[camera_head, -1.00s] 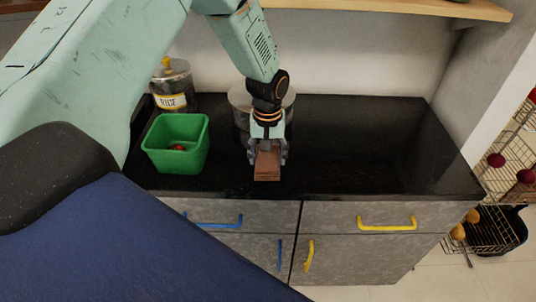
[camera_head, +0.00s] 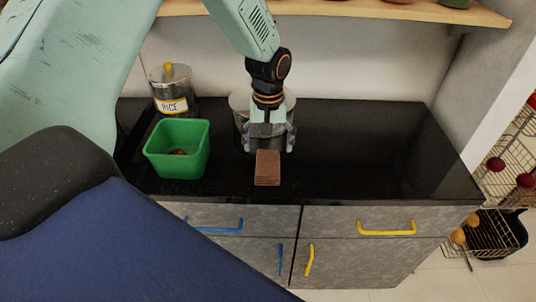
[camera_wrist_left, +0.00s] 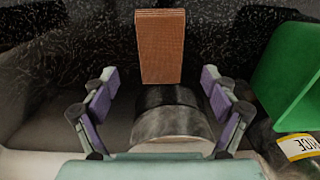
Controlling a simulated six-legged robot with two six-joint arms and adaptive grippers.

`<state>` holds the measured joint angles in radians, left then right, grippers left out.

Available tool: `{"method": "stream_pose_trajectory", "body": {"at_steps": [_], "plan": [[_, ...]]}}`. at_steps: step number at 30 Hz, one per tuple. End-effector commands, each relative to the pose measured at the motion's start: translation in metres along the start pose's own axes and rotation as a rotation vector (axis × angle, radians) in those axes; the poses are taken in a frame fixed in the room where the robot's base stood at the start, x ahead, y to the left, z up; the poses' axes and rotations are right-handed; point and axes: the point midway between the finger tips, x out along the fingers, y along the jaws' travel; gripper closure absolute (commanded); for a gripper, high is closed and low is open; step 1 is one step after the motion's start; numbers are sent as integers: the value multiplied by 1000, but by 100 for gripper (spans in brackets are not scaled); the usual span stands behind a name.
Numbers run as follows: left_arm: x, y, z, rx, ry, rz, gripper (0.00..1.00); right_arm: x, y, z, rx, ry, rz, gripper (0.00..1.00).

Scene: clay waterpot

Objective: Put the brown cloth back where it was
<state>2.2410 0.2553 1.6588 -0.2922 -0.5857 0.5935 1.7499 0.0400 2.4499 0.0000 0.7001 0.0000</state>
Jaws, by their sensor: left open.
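The brown cloth (camera_head: 268,167), a folded, layered block, lies on the black counter near its front edge. It also shows at the top middle of the left wrist view (camera_wrist_left: 161,45). My left gripper (camera_head: 270,147) is open and just behind the cloth, apart from it. In the left wrist view its two fingers (camera_wrist_left: 160,90) are spread, with the cloth beyond their tips and nothing gripped. A metal pot (camera_head: 243,101) stands behind the gripper, partly hidden by it; its rounded grey body seems to show between the fingers in the wrist view (camera_wrist_left: 172,125). My right gripper is not in view.
A green bin (camera_head: 160,165) with something red inside stands left of the cloth. A jar labelled RICE (camera_head: 172,90) stands behind the bin. The black counter (camera_head: 370,150) is clear to the right. A wooden shelf (camera_head: 380,10) hangs above.

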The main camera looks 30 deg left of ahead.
Motion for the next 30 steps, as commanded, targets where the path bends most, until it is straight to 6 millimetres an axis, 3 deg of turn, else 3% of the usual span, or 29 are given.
{"method": "stream_pose_trajectory", "body": {"at_steps": [6, 12, 25, 30], "plan": [[-42, 0, 0, -1, 2, 1, 14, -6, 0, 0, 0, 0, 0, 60], [-60, 0, 0, -1, 0, 0, 14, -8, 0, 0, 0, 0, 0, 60], [-61, 0, 0, 0, -1, -1, 14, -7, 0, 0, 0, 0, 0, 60], [-45, 0, 0, 0, -3, -2, 14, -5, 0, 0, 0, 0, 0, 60]]}}
